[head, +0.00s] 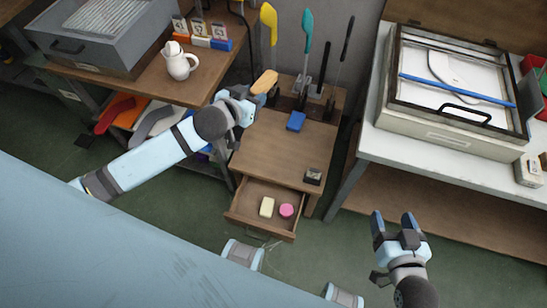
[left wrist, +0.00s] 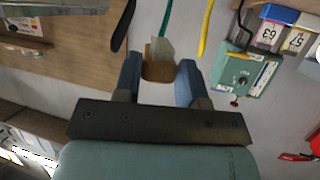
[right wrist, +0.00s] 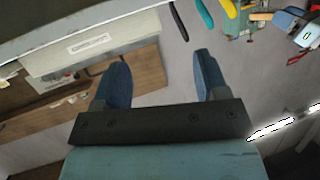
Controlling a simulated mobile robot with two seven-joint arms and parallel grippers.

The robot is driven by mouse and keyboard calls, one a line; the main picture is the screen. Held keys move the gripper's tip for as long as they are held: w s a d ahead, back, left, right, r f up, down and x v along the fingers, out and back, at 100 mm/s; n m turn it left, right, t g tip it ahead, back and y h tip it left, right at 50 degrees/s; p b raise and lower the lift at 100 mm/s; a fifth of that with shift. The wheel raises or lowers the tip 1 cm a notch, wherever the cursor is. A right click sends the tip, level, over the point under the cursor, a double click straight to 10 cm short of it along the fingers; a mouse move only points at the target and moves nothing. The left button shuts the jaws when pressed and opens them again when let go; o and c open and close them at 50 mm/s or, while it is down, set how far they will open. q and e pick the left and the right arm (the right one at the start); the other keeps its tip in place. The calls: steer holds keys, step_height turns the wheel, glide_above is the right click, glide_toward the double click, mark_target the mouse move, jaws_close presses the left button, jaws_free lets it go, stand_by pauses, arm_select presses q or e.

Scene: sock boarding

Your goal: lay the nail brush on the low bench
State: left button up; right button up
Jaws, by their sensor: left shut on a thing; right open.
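The nail brush, a tan wooden block (head: 265,82), is at the tip of my left gripper (head: 248,92). In the left wrist view, my left gripper (left wrist: 160,75) is shut on the brush (left wrist: 158,71), with pale bristles showing beyond the wood. The gripper holds it in the air near the back left of the low bench (head: 265,150). The bench has a wooden top and an open front drawer. My right gripper (head: 393,222) is open and empty above the floor, right of the bench; it also shows in the right wrist view (right wrist: 160,72).
A blue block (head: 296,122) and a small dark item (head: 313,176) lie on the bench. Its open drawer (head: 248,217) holds a cream bar (head: 267,207) and a pink round piece (head: 286,211). Long-handled tools stand behind. A white teapot (head: 179,62) is left. The bench top's middle is clear.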

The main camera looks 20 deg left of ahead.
arm_select(q)
steer(key=w+a+f+m+h+b, duration=0.1)
steer(key=w+f+b, duration=0.1)
steer(key=f+b, duration=0.45)
steer(key=w+a+f+b, duration=0.15)
steer(key=f+b, duration=0.25)
steer(key=f, duration=0.6)
steer(key=h+b, duration=0.1)
steer(key=b, duration=1)
glide_above(251, 163)
step_height(251, 163, down, 15)
steer(key=shift+m+g, duration=0.3)
steer(key=shift+m, duration=0.1)
step_height(251, 163, down, 12)
steer(key=b, duration=0.5)
steer(key=shift+f, duration=0.15)
step_height(251, 163, down, 4)
steer(key=shift+r+b, duration=0.15)
steer(key=shift+b, duration=1.05)
arm_select(e)
steer(key=a+f+n+y, duration=0.1)
steer(key=a+f+y, duration=0.2)
steer(key=f, duration=0.9)
steer(key=shift+w+a+n+t+y, duration=0.4)
steer(key=shift+a, duration=0.4)
arm_select(q)
steer(key=shift+f, duration=0.4)
